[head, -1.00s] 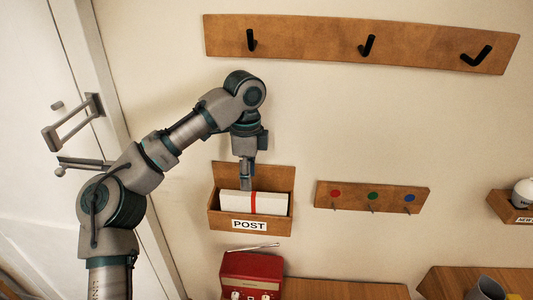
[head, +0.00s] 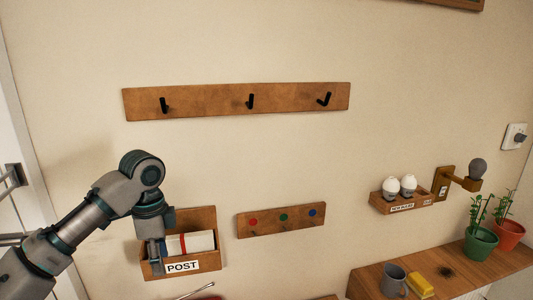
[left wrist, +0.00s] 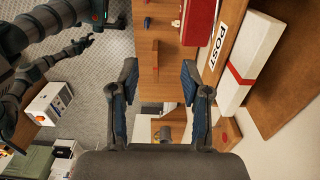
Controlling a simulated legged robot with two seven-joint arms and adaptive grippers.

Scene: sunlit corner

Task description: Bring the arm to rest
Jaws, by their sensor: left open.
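My left arm comes in from the lower left in the head view. Its gripper (head: 157,252) points down at the left part of the wooden POST box (head: 207,218), covering part of it. In the left wrist view the two fingers (left wrist: 159,80) are apart with nothing held between them. A white packet with a red band (head: 200,241) lies in the POST box. The packet also shows in the left wrist view (left wrist: 262,50), to the right of the fingers and apart from them.
A hook rail (head: 215,102) is on the wall above, and a small rail with coloured dots (head: 268,228) is right of the box. A shelf with white bulbs (head: 386,205) and a lamp (head: 477,169) are farther right. A mug (head: 393,281) stands on a wooden top (head: 458,270).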

